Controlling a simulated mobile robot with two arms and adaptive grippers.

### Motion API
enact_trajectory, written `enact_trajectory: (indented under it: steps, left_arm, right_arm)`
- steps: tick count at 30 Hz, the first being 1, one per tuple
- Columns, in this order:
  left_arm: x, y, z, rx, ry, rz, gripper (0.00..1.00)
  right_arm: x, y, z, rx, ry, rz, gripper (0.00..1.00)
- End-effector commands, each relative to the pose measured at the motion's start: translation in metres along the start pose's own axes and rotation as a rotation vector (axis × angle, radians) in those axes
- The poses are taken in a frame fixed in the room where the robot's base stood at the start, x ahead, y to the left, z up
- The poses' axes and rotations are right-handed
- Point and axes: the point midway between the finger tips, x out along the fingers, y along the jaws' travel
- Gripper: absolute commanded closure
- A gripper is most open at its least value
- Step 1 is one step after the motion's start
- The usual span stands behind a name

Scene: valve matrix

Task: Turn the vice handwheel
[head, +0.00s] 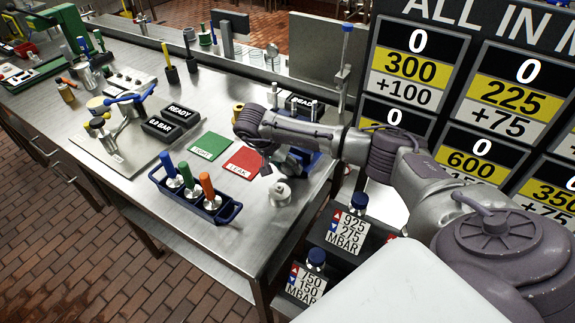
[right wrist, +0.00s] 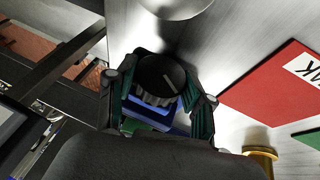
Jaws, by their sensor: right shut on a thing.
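The black round handwheel (right wrist: 160,74), with a pale line on its face, shows in the right wrist view. Behind it is the blue vice body (right wrist: 160,118). My right gripper (right wrist: 152,88) is shut on the handwheel, one dark green finger on each side. In the head view the blue vice (head: 307,160) stands near the right edge of the steel table, partly behind my right arm. The handwheel is hard to make out there, beside my right gripper (head: 272,162). My left gripper is not in view.
A silver round fitting (head: 280,192) stands just in front of the vice. A red LEAK plate (head: 243,161) and a green LIGHT plate (head: 209,146) lie to its left. A blue tray (head: 222,212) holds colored-handled tools. A tall sign board (head: 455,75) rises behind on the right.

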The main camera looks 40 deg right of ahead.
Motion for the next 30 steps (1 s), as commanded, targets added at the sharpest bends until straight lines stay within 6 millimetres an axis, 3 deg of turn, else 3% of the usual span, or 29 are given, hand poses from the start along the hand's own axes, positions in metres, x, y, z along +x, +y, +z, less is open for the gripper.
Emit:
enact_trajectory:
  steps: [11, 30]
  left_arm:
    - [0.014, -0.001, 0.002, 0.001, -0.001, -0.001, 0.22]
    - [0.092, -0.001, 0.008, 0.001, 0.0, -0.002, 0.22]
  right_arm:
    - [0.003, 0.002, 0.0, 0.055, 0.001, -0.135, 0.83]
    - [0.006, 0.004, 0.002, 0.215, 0.001, -0.518, 0.83]
